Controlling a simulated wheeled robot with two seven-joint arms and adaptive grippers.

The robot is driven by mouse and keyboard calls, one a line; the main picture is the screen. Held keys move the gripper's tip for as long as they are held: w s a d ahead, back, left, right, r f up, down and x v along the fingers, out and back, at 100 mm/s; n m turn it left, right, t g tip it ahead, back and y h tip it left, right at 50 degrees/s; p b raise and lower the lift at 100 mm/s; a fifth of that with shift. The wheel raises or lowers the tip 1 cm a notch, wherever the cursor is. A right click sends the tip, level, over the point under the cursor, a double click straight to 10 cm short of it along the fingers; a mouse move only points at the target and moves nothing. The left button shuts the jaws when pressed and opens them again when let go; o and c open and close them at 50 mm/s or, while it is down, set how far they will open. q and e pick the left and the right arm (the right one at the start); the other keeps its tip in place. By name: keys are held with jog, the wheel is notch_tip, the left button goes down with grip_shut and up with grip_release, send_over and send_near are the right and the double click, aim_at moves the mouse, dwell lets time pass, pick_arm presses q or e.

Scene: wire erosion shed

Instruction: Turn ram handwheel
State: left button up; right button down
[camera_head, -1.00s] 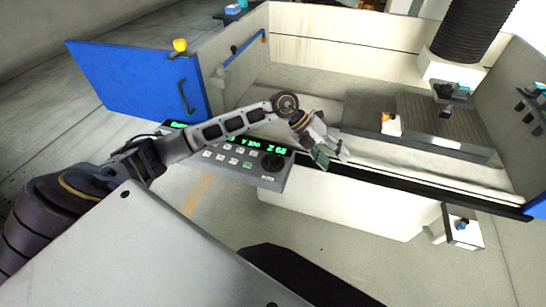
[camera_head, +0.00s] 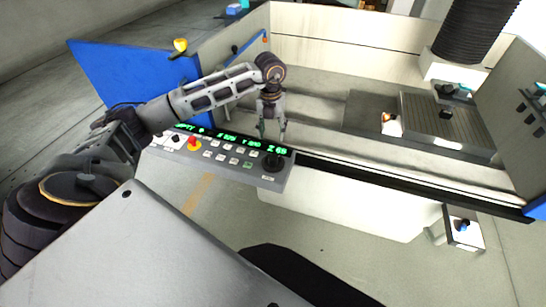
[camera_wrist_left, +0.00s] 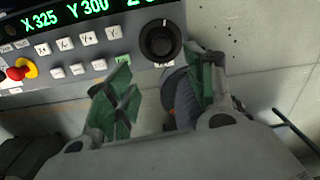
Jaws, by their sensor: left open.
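The ram handwheel appears as a black round knob (camera_head: 273,162) at the right end of the control panel, below the green display. In the left wrist view the knob (camera_wrist_left: 160,42) shows from above with a pale mark on its top. My left gripper (camera_head: 272,136) points down just above and behind the knob in the head view. Its green-padded fingers (camera_wrist_left: 160,78) are spread apart in the wrist view, and the knob lies beyond their tips, roughly centred between them. No contact shows. My right gripper is out of view.
The control panel (camera_head: 219,155) carries rows of small buttons and a red stop button on yellow (camera_head: 193,143). Behind it stands the open machine tank with a pale back wall (camera_head: 345,45). A blue door (camera_head: 125,75) hangs open at left. A small box (camera_head: 464,234) sticks out at lower right.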

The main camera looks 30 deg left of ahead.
aim_at(273, 157)
pick_arm(q)
jog(key=shift+f, duration=0.15)
jog(key=f+p, duration=0.1)
jog(key=f, duration=0.5)
jog(key=f+p, duration=0.1)
jog(key=f, duration=0.6)
jog(key=shift+d+f, duration=0.2)
jog(key=shift+f, duration=0.05)
jog(key=shift+c, duration=0.3)
jog(key=c, duration=1)
